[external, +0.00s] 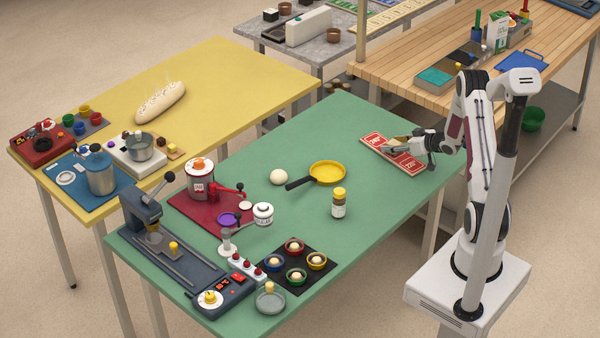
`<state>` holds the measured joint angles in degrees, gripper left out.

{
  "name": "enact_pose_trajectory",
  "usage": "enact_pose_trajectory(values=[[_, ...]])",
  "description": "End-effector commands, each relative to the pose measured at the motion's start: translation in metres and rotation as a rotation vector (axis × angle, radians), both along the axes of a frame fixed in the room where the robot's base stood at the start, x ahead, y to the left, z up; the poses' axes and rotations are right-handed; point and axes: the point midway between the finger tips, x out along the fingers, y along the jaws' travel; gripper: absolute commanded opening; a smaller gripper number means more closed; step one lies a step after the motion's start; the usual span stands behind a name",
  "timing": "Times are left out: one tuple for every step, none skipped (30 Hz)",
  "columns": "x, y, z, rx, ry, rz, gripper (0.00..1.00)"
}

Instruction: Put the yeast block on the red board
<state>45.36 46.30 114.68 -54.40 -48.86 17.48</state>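The red board (376,143) lies flat near the far right edge of the green table, with white lettering on it. My gripper (402,145) is low over the middle of this board, its fingers pointing left and covering part of it. A small beige patch (398,140) shows at the fingertips; it may be the yeast block, but it is too small and too covered to be sure. I cannot tell whether the fingers are closed on it or whether it touches the board.
A yellow pan (328,173), a white ball (278,177) and a yellow-capped jar (338,203) stand left of the board. Machines and a black tray (292,287) with coloured cups fill the near left. Green table around the board is mostly clear.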

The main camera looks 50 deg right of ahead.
Motion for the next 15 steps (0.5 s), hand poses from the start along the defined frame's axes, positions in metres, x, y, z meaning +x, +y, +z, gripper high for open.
enact_pose_trajectory(values=[[0.0, 0.0, 0.0001, 0.0, 0.0, 0.0, 0.47], [0.0, 0.0, 0.0001, 0.0, 0.0, 0.0, 0.47], [0.0, 0.0, 0.0001, 0.0, 0.0, 0.0, 0.47], [0.0, 0.0, 0.0002, 0.0, 0.0, 0.0, 0.47], [0.0, -0.0001, 0.0002, 0.0, 0.0, 0.0, 0.47], [0.0, -0.0001, 0.0002, 0.0, 0.0, 0.0, 0.47], [0.0, -0.0001, 0.0002, 0.0, 0.0, 0.0, 0.47], [0.0001, -0.0001, 0.0003, 0.0, 0.0, 0.0, 0.47], [0.0001, -0.0001, 0.0005, 0.0, 0.0, 0.0, 0.47], [0.0, -0.0001, 0.0008, 0.0, 0.0, 0.0, 0.47], [0.0, -0.0001, 0.0013, 0.0, 0.0, 0.0, 0.47], [0.0001, -0.0001, 0.0021, 0.0, 0.0, 0.0, 0.47], [0.0001, -0.0002, 0.003, 0.0, -0.001, -0.001, 0.47], [0.0001, -0.0002, 0.004, 0.0, -0.001, -0.001, 0.47], [-0.0022, -0.0005, 0.0048, 0.0, 0.0, -0.001, 0.47]])
